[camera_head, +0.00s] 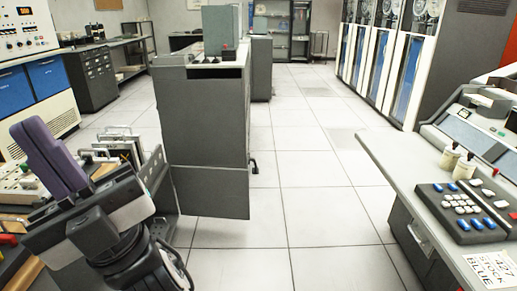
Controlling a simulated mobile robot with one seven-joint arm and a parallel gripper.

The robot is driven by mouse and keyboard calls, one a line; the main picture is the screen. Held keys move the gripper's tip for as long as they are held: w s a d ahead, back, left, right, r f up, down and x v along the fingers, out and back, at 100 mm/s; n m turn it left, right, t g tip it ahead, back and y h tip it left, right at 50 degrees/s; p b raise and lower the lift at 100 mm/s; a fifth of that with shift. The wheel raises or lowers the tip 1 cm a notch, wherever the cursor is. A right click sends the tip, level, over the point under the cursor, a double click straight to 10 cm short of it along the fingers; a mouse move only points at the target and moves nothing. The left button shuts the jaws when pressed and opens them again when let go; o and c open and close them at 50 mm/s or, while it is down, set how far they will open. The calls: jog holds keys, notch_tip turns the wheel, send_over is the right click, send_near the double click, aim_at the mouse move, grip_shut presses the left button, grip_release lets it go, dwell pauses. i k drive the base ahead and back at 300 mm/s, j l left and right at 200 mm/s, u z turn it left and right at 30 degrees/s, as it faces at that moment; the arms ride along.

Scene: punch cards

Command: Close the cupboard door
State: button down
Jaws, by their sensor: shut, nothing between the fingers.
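My gripper (36,132) is at the lower left, with purple fingers pointing up and left. The fingers are together and hold nothing. A grey cupboard door (211,193) appears to stand open at the middle left, right of my gripper. A dark handle (254,166) sticks out past its right edge. My gripper is apart from the door. My wrist and the lower left objects hide part of the cupboard opening.
Upright folders (118,150) stand behind my wrist. A control desk (410,190) with a button panel (470,212) fills the right side. Tape cabinets (390,65) line the back right. The tiled floor (320,185) between the door and the desk is clear.

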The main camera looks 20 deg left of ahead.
aim_at(222, 193)
jog(key=i+j+u, duration=0.1)
jog(key=i+u, duration=0.25)
jog(key=i, duration=0.15)
jog(key=i+u, duration=0.35)
jog(key=i, duration=0.2)
jog(key=i+j, duration=0.1)
jog(key=i, duration=0.5)
jog(key=i+z, duration=0.1)
jog(key=i, duration=0.5)
jog(key=i+j+z, duration=0.3)
jog(key=i+j, duration=0.15)
jog(key=i, duration=0.15)
